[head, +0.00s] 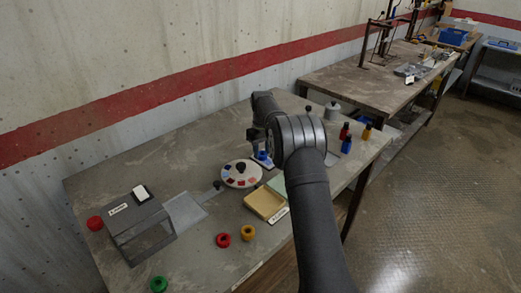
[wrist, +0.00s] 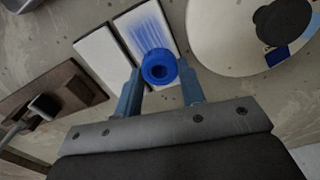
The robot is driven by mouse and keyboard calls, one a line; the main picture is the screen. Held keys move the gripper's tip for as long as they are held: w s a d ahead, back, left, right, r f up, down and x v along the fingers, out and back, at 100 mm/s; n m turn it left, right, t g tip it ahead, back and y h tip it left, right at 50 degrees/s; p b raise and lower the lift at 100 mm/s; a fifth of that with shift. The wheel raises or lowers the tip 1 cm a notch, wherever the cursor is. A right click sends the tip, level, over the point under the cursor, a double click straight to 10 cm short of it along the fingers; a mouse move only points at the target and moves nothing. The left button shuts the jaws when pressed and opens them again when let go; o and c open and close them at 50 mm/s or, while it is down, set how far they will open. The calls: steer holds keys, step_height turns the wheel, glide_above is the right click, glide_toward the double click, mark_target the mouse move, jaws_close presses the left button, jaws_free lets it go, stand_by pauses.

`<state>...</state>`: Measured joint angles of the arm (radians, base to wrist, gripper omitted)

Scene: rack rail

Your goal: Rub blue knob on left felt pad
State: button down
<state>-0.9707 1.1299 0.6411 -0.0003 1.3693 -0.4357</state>
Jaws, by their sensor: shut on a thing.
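My gripper (wrist: 160,86) is shut on the blue knob (wrist: 150,68), a round piece with a hollow centre. The knob is over the lower part of a white felt pad (wrist: 133,25) bearing blue streaks. I cannot tell whether it touches the pad. A second white pad (wrist: 102,60) lies beside it, to the left in the wrist view, with no blue marks showing. The streaked pad is the one nearer the round white disc (wrist: 215,45).
A dark knob (head: 241,167) stands on the disc. A yellow tray (head: 265,203) and a grey box (head: 140,230) stand nearer the front. Red (head: 223,240), orange (head: 247,232) and green (head: 158,284) knobs lie along the front. Small bottles (head: 346,144) stand at right.

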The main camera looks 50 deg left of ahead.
steer(key=shift+d, duration=1.95)
steer(key=shift+a, duration=1.45)
steer(key=shift+r, duration=3.05)
